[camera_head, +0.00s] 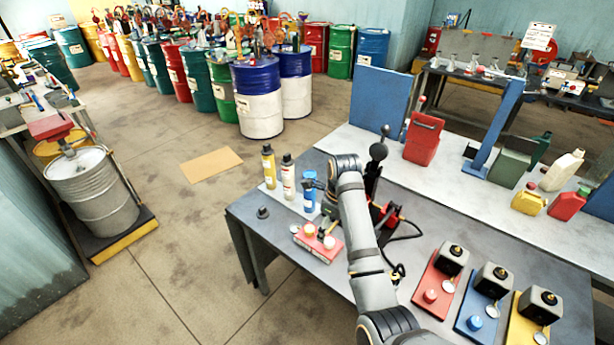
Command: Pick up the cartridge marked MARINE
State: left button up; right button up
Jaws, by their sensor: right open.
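Three upright cartridges stand in a row at the left end of the grey table: a yellow one with a dark top (268,168), a white one with a dark top (288,182) and a blue one (309,200). Their markings are too small to read, so I cannot tell which says MARINE. My right gripper (312,184) is open at the upper part of the blue cartridge and partly covers it. I cannot tell whether its fingers are around the cartridge or just beside it. My left gripper is not in view.
A red block with round tops (319,243) and a small dark cone (263,212) are near the cartridges. Red, blue and yellow bases (431,291) with black boxes stand at the right. A red can (423,138) stands behind on the light bench.

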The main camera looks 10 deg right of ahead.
aim_at(310, 194)
jog(key=i+l+u, duration=0.1)
jog(key=i, duration=0.45)
jog(key=i+l+u, duration=0.1)
jog(key=i, duration=0.45)
